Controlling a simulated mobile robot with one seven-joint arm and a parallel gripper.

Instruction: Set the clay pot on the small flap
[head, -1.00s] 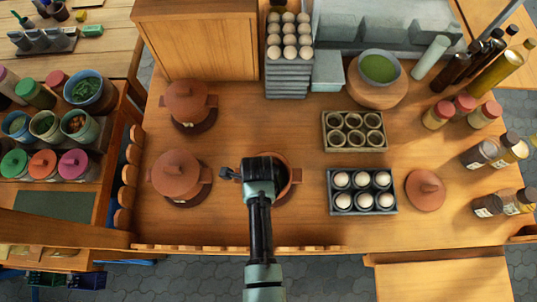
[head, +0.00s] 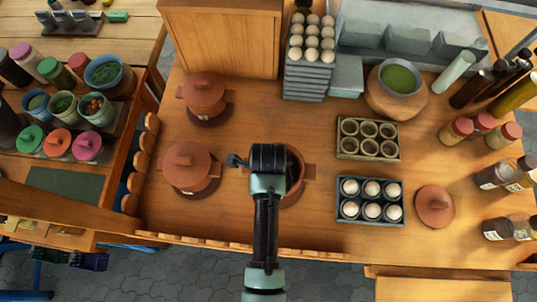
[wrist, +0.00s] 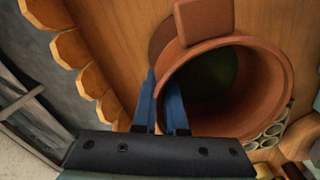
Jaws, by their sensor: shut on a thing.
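The open clay pot (head: 296,180) is brown-red with side handles and no lid on it. It stands at the front middle of the table, partly hidden under my wrist in the head view. In the wrist view, the clay pot (wrist: 278,75) shows its round mouth and dark inside. My gripper (wrist: 160,80) is shut on the pot's rim, with one blue finger outside the wall and one inside. I cannot tell whether the pot is clear of the table. A small wooden flap (head: 440,286) juts out at the table's front right.
Two lidded clay pots (head: 190,168) (head: 204,96) stand to the left on dark mats. An egg tray (head: 345,212), a cup tray (head: 342,151) and a loose clay lid (head: 434,206) lie to the right. A low scalloped edge (head: 220,245) runs along the front.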

